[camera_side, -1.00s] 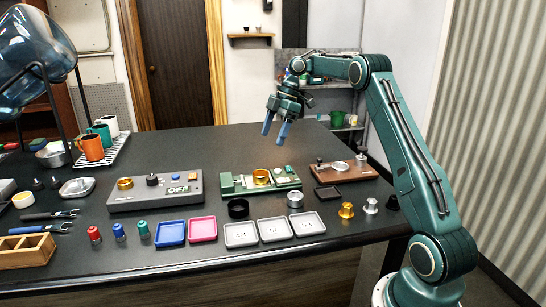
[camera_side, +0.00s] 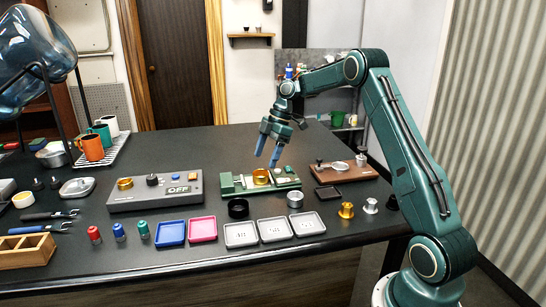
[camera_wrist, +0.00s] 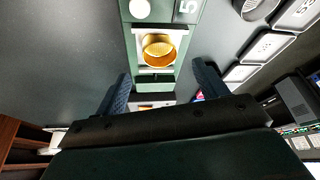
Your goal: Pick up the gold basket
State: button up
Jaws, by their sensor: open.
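A gold basket (camera_side: 261,176) sits in the green fixture (camera_side: 286,181) near the middle of the table. In the wrist view the gold basket (camera_wrist: 159,49) shows as a round cup with a perforated floor, seated in the fixture's pale frame. My gripper (camera_side: 266,162) is open, its blue fingers pointing down just above the fixture, close to the basket. In the wrist view my gripper (camera_wrist: 160,88) has its two fingers spread wide, with nothing between them. The basket lies ahead of the fingertips and apart from them.
A grey device (camera_side: 155,194) with another gold ring stands left of the fixture. A black ring (camera_side: 238,208), a metal cup (camera_side: 295,199) and several trays (camera_side: 274,229) lie in front. A brown wooden stand (camera_side: 343,172) is to the right. The table behind is clear.

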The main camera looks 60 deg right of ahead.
aim_at(261, 171)
jog(key=shift+a+f, duration=0.15)
jog(key=shift+f, duration=0.2)
jog(key=shift+x, duration=2.6)
jog(key=c, duration=1.1)
jog(key=shift+c, duration=0.2)
jog(key=shift+r, duration=0.1)
notch_tip(261, 171, up, 10)
